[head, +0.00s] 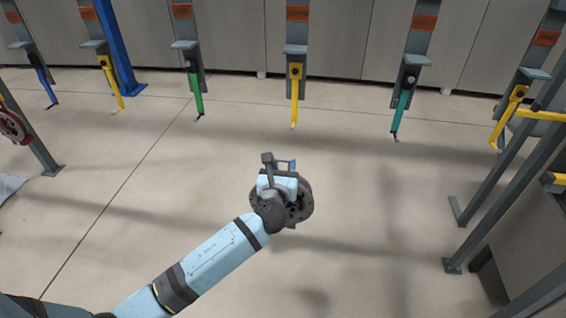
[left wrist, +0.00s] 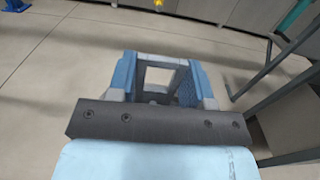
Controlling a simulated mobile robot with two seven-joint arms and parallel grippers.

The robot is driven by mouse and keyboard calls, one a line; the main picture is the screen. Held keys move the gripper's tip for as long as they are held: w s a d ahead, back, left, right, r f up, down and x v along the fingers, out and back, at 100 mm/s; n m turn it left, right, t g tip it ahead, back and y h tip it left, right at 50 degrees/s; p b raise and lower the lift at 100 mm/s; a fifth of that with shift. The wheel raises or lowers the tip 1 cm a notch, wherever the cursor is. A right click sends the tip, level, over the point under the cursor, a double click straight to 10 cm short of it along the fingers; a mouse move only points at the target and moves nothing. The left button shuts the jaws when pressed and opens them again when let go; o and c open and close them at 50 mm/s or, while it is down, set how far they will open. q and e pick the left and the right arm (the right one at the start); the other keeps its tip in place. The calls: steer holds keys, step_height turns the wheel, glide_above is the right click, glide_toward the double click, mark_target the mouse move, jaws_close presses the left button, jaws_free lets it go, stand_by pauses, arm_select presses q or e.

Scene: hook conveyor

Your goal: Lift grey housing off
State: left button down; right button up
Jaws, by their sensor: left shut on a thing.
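My left gripper (head: 284,172) is near the middle of the head view, shut on the grey housing (head: 305,209). The housing is a dark grey round part with holes, held clear of the hooks over open floor. My gripper and wrist cover part of it. In the left wrist view, the blue and grey fingers (left wrist: 158,75) point away from the camera, and the housing cannot be made out there. A row of hooks hangs at the back, among them a green hook (head: 197,95), a yellow hook (head: 295,95) and a teal hook (head: 402,105). My right gripper is not in view.
Another yellow hook (head: 507,115) hangs at the right, near grey frame posts (head: 490,195). A red round part (head: 13,126) is at the left edge by a grey post. A blue post (head: 116,45) stands at the back left. The middle floor is clear.

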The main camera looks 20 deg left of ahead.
arm_select(q)
steer(key=shift+v, duration=1.9)
steer(key=v, duration=0.7)
steer(key=shift+a, duration=0.1)
